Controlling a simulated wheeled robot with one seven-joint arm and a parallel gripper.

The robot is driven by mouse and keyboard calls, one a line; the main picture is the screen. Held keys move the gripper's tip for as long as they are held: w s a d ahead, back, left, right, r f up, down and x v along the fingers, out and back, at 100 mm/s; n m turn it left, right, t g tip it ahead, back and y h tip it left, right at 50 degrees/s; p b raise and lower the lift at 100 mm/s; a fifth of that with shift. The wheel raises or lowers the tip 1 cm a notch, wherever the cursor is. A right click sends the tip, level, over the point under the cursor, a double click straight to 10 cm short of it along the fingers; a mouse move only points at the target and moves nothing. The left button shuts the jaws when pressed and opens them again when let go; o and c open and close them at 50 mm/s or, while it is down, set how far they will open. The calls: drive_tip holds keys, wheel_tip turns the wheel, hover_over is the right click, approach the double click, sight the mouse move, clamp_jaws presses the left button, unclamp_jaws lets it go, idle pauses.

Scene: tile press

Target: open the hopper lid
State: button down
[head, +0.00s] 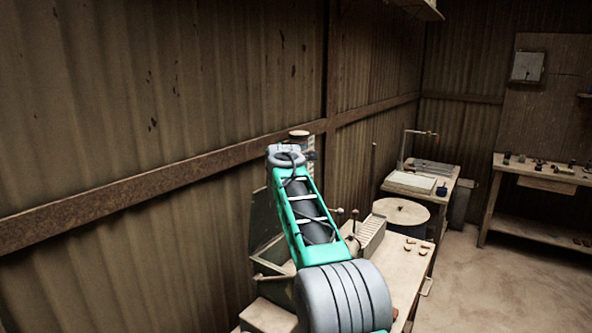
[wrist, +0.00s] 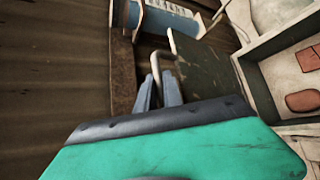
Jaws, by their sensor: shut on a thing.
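In the wrist view, the two blue-grey fingers of my gripper (wrist: 158,90) are closed around a pale bent handle (wrist: 158,58). The handle runs along the edge of a dark grey-green panel (wrist: 205,72), which looks like the hopper lid. In the head view, a dark greenish panel (head: 262,222) stands tilted near the wall, partly behind my arm; I take it to be the same lid. My fingers and the handle are hidden there.
The ribbed wall (head: 130,110) is close on the left. A workbench (head: 405,283), a round-topped drum (head: 401,211) and another table (head: 446,190) stand right of my arm. Open floor lies farther right.

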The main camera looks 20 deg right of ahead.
drive_tip(key=shift+w+a+r, duration=0.1)
drive_tip(key=shift+w+a, duration=0.5)
drive_tip(key=shift+w, duration=0.3)
drive_tip(key=shift+w+a+r, duration=0.1)
drive_tip(key=shift+w+a, duration=0.5)
drive_tip(key=shift+w, duration=0.25)
drive_tip(key=shift+f, duration=0.1)
drive_tip(key=c, duration=1.5)
unclamp_jaws()
drive_tip(key=b+v, duration=0.4)
drive_tip(key=v, duration=0.3)
drive_tip(key=shift+a+f, duration=0.1)
drive_tip(key=shift+s+a+r, duration=0.1)
drive_tip(key=shift+s+r, duration=0.2)
drive_tip(key=shift+s, duration=0.05)
